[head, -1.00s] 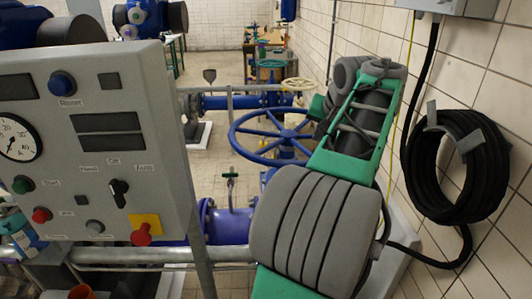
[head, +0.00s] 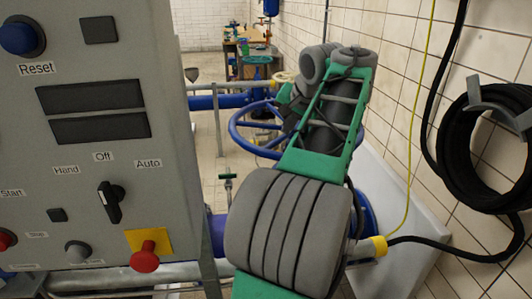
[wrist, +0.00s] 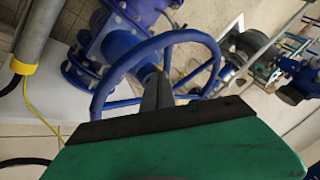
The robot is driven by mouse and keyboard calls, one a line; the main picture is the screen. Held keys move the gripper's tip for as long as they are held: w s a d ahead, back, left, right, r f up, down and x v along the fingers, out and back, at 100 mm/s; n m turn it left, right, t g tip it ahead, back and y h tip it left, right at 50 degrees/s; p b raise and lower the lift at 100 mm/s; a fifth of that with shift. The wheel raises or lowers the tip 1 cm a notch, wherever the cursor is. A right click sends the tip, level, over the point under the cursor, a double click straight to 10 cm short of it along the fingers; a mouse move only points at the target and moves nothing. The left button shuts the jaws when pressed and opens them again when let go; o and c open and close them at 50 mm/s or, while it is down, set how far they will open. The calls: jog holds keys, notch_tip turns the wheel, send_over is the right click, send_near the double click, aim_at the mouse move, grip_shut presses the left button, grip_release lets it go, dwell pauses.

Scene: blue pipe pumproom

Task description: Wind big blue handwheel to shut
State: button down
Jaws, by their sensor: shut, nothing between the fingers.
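The big blue handwheel (head: 238,137) stands beyond my arm in the head view, and my arm hides its right part. In the wrist view the handwheel (wrist: 124,66) is close, with its rim arching around my gripper's fingers. My gripper (wrist: 157,82) is shut and empty. Its fingertips appear inside the rim's outline, near the hub and spokes. I cannot tell whether they touch the wheel or how deep they reach. The fingers are hidden behind my arm in the head view.
A grey control panel (head: 95,215) with buttons and a red knob stands close on the left. A coiled black hose (head: 462,150) hangs on the tiled right wall. A small green-handled valve (head: 228,180) sits on the pipe below the wheel.

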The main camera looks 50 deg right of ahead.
aim_at(277, 144)
jog(key=b+x, duration=0.3)
jog(key=x, duration=0.8)
jog(key=shift+w+a+f+b, duration=0.1)
jog(key=shift+a+f+b, duration=0.05)
jog(key=shift+b, duration=0.15)
